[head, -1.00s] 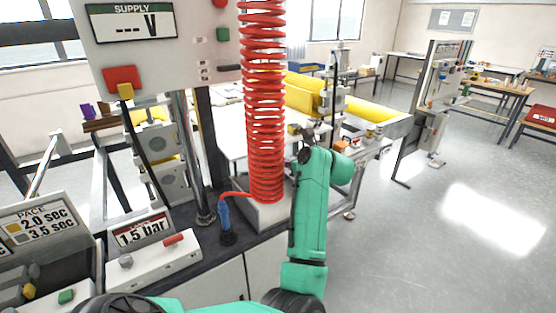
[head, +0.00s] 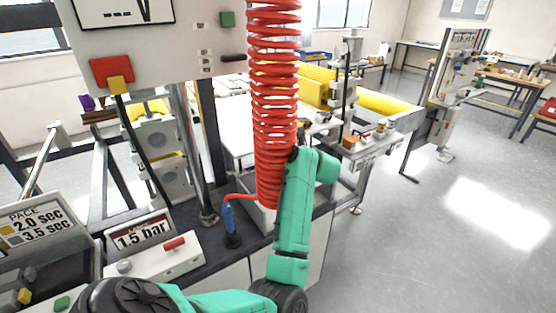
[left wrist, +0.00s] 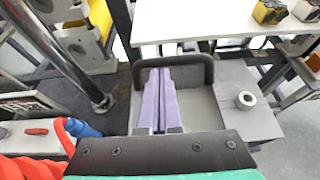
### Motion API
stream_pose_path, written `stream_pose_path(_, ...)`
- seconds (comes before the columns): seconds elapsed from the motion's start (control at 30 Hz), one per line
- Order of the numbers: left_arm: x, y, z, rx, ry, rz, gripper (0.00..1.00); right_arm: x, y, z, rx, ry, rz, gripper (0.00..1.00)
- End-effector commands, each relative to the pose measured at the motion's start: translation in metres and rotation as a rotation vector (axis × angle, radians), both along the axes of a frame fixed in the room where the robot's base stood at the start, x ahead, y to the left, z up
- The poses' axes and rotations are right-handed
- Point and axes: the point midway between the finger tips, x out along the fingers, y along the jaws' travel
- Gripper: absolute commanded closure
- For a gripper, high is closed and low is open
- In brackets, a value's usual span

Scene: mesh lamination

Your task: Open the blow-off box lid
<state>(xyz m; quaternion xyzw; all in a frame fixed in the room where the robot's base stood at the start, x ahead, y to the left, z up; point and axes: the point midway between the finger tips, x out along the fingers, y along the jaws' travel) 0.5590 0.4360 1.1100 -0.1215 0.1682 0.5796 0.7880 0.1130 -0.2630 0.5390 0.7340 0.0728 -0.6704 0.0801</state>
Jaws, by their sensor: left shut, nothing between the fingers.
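In the left wrist view, my left gripper (left wrist: 160,100) shows as two purple-grey fingers pressed together, with nothing between them. They are over a grey box (left wrist: 200,108), which I take for the blow-off box. A dark arched bar (left wrist: 175,64) frames the fingertips at its far side. Whether they touch the bar or the box, I cannot tell. A round pale knob (left wrist: 246,100) sits on the grey top to the right. In the head view only a pale part of the box (head: 262,216) shows; my arm and the hose hide the gripper. My right gripper is not in view.
A red coiled hose (head: 275,110) hangs beside my arm, joined to a blue fitting (head: 229,218) on the dark bench. A control panel (head: 150,262) stands left. A white table (left wrist: 215,22) lies beyond the box. Open floor (head: 440,240) is at the right.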

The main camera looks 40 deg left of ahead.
Motion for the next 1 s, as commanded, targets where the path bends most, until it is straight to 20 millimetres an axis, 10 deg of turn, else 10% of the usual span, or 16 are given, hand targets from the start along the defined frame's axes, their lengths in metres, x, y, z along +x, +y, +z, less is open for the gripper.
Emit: stream_pose_path(1.0, 0.023, 0.078, 0.059, -0.126, 0.036, 0.000, 1.00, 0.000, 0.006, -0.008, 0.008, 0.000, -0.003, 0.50)
